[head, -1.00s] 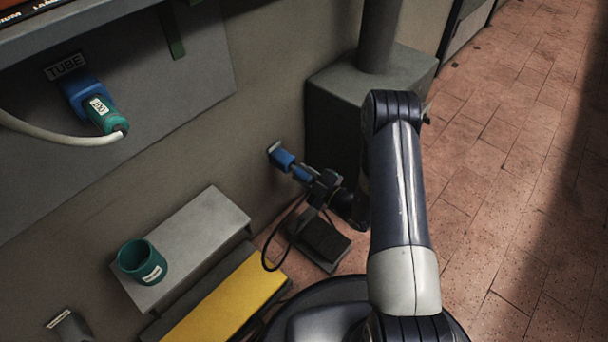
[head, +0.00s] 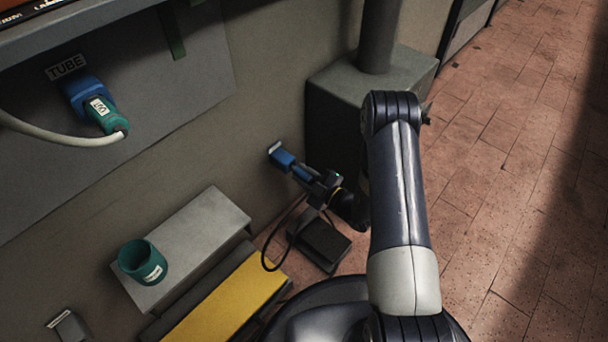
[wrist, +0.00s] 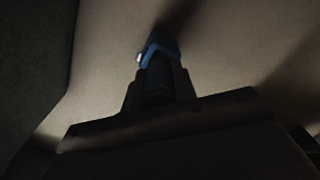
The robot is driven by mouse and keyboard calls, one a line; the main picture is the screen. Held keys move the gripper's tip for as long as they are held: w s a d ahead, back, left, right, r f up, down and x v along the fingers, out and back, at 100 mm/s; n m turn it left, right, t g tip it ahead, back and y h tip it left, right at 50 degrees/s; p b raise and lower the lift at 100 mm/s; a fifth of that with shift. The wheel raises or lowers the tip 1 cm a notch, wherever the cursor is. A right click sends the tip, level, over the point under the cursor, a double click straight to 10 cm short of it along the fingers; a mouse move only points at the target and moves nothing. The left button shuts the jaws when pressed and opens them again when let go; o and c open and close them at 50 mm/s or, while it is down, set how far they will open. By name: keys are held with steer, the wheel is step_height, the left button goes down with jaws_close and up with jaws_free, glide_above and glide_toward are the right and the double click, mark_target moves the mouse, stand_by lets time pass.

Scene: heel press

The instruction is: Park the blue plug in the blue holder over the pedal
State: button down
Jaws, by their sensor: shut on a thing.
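The blue holder (head: 281,158) is fixed to the wall above the dark pedal (head: 322,243). The blue plug (head: 302,173) is in line with the holder, its front end at the holder's mouth. I cannot tell whether it is seated inside or only touching. My gripper (head: 312,180) is shut on the plug from the right. A black cable hangs in a loop below it. In the wrist view, my gripper's dark fingers (wrist: 160,82) point at the wall. A blue part (wrist: 163,50) shows beyond them, mostly in shadow.
A dark block with a column (head: 370,85) stands close behind my gripper. A grey step with a green cup (head: 142,262) and a yellow-topped step (head: 228,300) are at lower left. A green plug (head: 105,115) sits in the TUBE socket.

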steer(key=shift+w+a, duration=0.5)
steer(key=c, duration=1.1)
jaws_free()
steer(key=shift+o, duration=0.2)
steer(key=p+v, duration=0.3)
steer(key=v, duration=0.7)
steer(key=shift+s+d, duration=0.25)
steer(key=shift+d, duration=0.05)
steer(key=shift+w+a, duration=0.1)
steer(key=b+x, duration=0.3)
steer(key=x, duration=0.7)
steer(key=shift+w+a, duration=0.1)
steer(key=shift+a, duration=0.1)
steer(key=shift+d, duration=0.25)
steer(key=shift+s+d, duration=0.1)
steer(key=shift+s, duration=0.15)
